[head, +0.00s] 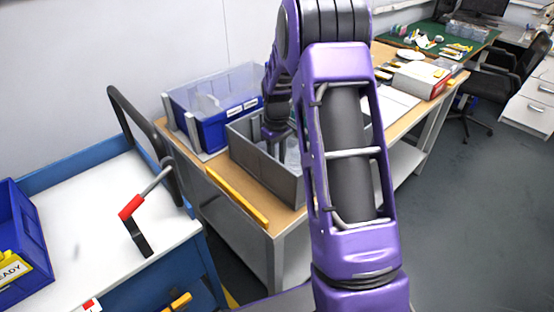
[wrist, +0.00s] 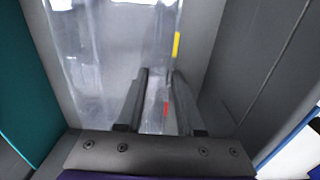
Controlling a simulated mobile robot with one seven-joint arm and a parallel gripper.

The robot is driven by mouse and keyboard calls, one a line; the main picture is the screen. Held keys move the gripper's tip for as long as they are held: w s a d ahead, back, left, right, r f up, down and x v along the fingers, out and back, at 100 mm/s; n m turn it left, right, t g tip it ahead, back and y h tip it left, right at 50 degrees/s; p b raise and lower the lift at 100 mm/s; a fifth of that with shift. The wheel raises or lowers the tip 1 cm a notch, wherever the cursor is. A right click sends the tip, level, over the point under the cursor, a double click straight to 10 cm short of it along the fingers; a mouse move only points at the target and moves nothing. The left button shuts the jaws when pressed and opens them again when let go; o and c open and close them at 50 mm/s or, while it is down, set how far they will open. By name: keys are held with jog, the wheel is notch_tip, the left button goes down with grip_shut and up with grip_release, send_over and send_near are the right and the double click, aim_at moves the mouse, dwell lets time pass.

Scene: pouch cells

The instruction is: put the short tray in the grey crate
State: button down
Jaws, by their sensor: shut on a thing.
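The grey crate (head: 262,172) stands on the wooden bench in the head view, behind my arm. My gripper (head: 278,136) reaches down into it. In the wrist view, the crate's grey wall (wrist: 245,50) is on the right. The short tray (wrist: 95,60) is clear plastic and lies inside the crate's walls. My gripper (wrist: 158,75) is shut on its thin upright wall. A small part of the clear tray (head: 292,153) shows in the head view; my arm hides the rest. I cannot tell whether it touches the crate floor.
A blue bin with clear sides (head: 215,112) stands close behind the crate. A yellow bar (head: 237,197) lies along the bench's front edge. A red-handled tool (head: 132,208) and another blue bin (head: 22,245) are on the left worktop. A red and white box (head: 420,79) stands farther right.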

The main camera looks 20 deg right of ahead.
jog(key=c, duration=0.5)
grip_release()
jog(key=shift+f, duration=0.1)
jog(key=shift+c, duration=0.2)
notch_tip(320, 180, up, 12)
jog(key=p, duration=0.1)
jog(key=shift+r+p, duration=0.2)
jog(key=shift+p, duration=0.15)
